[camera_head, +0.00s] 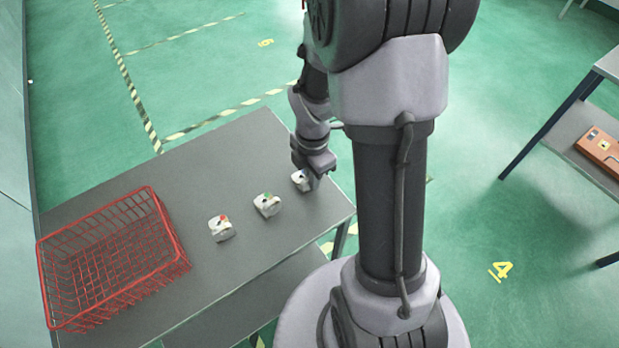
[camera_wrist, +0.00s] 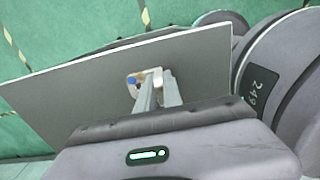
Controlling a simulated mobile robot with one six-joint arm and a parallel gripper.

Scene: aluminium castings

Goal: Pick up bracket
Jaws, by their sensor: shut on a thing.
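Three whitish castings with coloured marks stand in a row on the grey table. The one at the right end, the bracket with a blue mark (camera_head: 299,180), is at my gripper (camera_head: 314,172), partly hidden by it. In the wrist view the bracket (camera_wrist: 133,82) shows at the tips of the fingers of my gripper (camera_wrist: 155,85), which is shut on it. The middle casting with a green mark (camera_head: 267,204) and the left casting with a red mark (camera_head: 221,229) stand apart from my gripper. Whether the bracket touches the table I cannot tell.
An empty red wire basket (camera_head: 172,262) stands on the left of the grey table (camera_head: 205,160). The table's right edge lies close to my gripper. Another table (camera_head: 575,125) at the far right carries an orange-brown object (camera_head: 600,150) on its lower shelf.

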